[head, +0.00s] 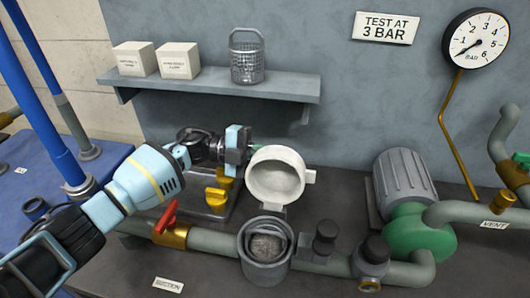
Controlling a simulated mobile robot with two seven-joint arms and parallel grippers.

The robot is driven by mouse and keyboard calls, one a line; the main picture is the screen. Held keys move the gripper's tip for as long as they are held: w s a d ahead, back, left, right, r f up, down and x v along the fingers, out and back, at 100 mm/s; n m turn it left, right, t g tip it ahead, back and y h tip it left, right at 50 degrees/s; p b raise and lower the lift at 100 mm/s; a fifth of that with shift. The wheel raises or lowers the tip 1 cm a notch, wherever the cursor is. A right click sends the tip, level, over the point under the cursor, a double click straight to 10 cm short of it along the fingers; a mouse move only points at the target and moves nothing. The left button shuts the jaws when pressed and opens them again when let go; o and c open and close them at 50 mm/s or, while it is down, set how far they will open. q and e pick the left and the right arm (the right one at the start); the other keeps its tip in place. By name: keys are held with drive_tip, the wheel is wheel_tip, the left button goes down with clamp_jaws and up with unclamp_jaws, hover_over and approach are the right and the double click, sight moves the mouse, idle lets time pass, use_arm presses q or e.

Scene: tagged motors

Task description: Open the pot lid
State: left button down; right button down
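The pot (265,266) is a grey round strainer pot set in the pipe line at the lower middle. Its top is uncovered and its inside shows. A pale round lid (275,174) with a small tab on its right side stands tilted up behind the pot, its hollow face toward me. My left gripper (247,151) is at the lid's upper left edge. Whether it touches the lid, and whether its fingers are open or shut, I cannot tell. My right gripper is not in view.
A red-handled valve (169,224) is on the pipe left of the pot. Yellow knobs (217,196) sit under my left wrist. A grey motor with a green pump (415,232) stands at the right. A shelf (210,88) with two boxes and a wire basket (247,62) hangs behind.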

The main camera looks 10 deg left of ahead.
use_arm(q)
drive_tip(key=shift+w+r, duration=0.1)
drive_tip(key=shift+r, duration=0.05)
idle(0.3)
drive_tip(key=c, duration=1.5)
unclamp_jaws()
drive_tip(key=shift+a, duration=0.1)
drive_tip(key=a+b, duration=0.1)
drive_tip(key=a, duration=0.6)
drive_tip(key=shift+a, duration=0.35)
